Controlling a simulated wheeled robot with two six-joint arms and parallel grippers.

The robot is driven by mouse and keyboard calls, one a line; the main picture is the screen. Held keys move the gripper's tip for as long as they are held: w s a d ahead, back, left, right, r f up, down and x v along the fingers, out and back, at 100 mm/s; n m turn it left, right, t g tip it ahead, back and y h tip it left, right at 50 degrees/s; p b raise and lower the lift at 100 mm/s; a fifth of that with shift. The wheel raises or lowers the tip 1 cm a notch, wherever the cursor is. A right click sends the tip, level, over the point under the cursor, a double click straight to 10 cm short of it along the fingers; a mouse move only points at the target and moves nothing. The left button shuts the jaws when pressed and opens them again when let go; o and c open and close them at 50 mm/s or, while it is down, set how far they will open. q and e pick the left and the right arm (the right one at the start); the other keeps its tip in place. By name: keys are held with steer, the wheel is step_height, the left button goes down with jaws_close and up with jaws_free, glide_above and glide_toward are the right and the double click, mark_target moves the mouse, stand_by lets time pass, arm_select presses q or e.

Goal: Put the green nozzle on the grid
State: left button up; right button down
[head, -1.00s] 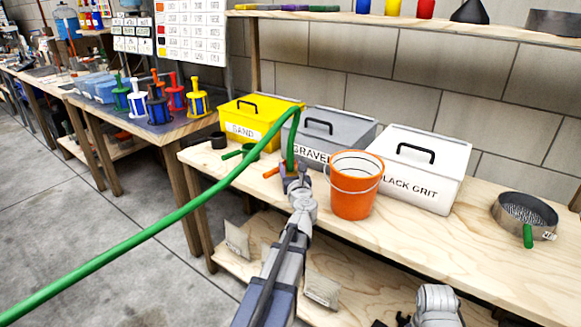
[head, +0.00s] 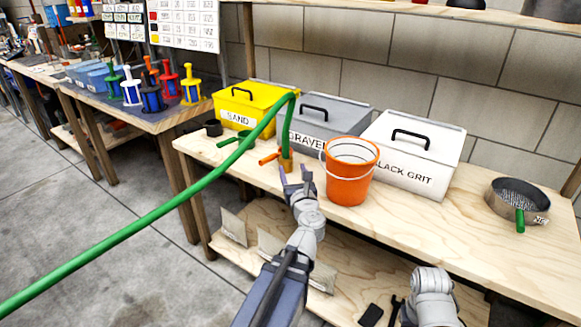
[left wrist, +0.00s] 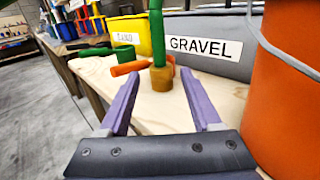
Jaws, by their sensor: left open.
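In the left wrist view, the brass tip (left wrist: 160,80) stands beyond and between my purple fingertips. My left gripper (head: 297,178) is open and empty, just in front of it and apart from it. A round metal pan with a mesh-like bottom (head: 514,190) and a green handle lies at the bench's right; no other grid is plain to see. Of my right arm, only a wrist part shows at the bottom.
An orange bucket (head: 348,188) stands close right of my left gripper. Behind are the SAND box (head: 238,120), GRAVEL box (head: 310,140) and BLACK GRIT box (head: 405,180). The green hose (head: 150,212) crosses the left side. The bench front between bucket and pan is clear.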

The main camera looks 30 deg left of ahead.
mark_target(286, 143)
arm_select(q)
steer(key=shift+w+a+r+p, duration=0.45)
steer(key=shift+w+a+r, duration=0.15)
steer(key=shift+w+a, duration=0.8)
steer(key=shift+w+a+r+p, duration=0.6)
steer(key=shift+w+a, duration=0.6)
steer(key=shift+w, duration=0.4)
steer(key=shift+w+a+r+p, duration=0.35)
steer(key=shift+w+a+r, duration=0.3)
steer(key=shift+w+a, duration=0.75)
steer(key=shift+d, duration=0.1)
steer(key=shift+c, duration=0.3)
jaws_close()
